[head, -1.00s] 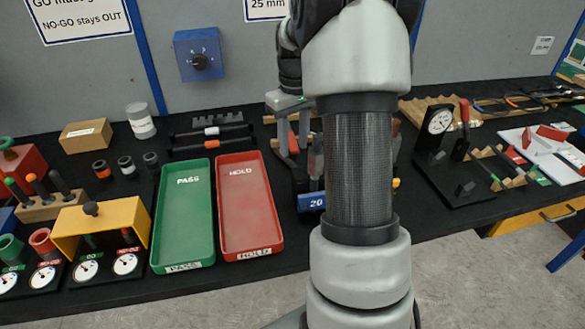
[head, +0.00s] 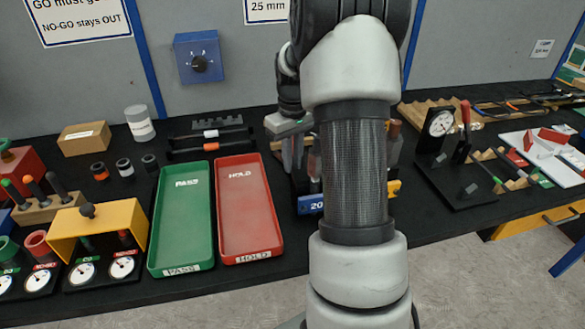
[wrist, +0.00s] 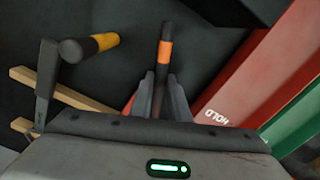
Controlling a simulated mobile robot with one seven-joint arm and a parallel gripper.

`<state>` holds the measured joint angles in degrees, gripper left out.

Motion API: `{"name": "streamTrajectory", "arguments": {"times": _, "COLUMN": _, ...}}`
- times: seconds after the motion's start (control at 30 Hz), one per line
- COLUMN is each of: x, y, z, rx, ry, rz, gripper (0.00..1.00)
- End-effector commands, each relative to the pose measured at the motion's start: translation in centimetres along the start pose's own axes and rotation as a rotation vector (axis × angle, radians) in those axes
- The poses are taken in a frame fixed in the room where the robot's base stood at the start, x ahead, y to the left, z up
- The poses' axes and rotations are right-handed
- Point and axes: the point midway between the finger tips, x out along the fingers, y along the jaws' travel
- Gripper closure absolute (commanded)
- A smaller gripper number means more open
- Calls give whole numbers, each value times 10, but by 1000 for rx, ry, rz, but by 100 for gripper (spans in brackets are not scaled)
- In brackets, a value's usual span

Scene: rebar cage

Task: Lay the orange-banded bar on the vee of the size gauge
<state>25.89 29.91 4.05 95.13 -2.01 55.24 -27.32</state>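The orange-banded bar (wrist: 166,53) is black with an orange band near its visible end. In the wrist view my gripper (wrist: 161,80) has its fingers close on both sides of it, apparently shut on it. In the head view my gripper (head: 293,168) points down just right of the red tray, and my arm hides the bar. The size gauge (head: 311,204) carries a blue "20" label and stands largely behind my arm. Its vee is hidden there.
The red HOLD tray (head: 272,252) and green PASS tray (head: 156,250) lie empty to the left. A dial gauge stand (head: 438,124) is to the right. Black bench top shows between these things.

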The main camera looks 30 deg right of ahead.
Motion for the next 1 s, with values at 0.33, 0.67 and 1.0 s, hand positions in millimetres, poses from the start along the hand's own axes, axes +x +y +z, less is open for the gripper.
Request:
{"name": "streamTrajectory", "arguments": {"times": 0.33, "x": -2, "y": 0, "z": -1, "rx": 0, "ry": 2, "rz": 1, "gripper": 100}}
{"name": "streamTrajectory", "arguments": {"times": 0.67, "x": -54, "y": 0, "z": -1, "rx": 0, "ry": 5, "rz": 2, "gripper": 100}}
{"name": "streamTrajectory", "arguments": {"times": 1.0, "x": -99, "y": -1, "z": -1, "rx": 0, "ry": 2, "rz": 0, "gripper": 100}}
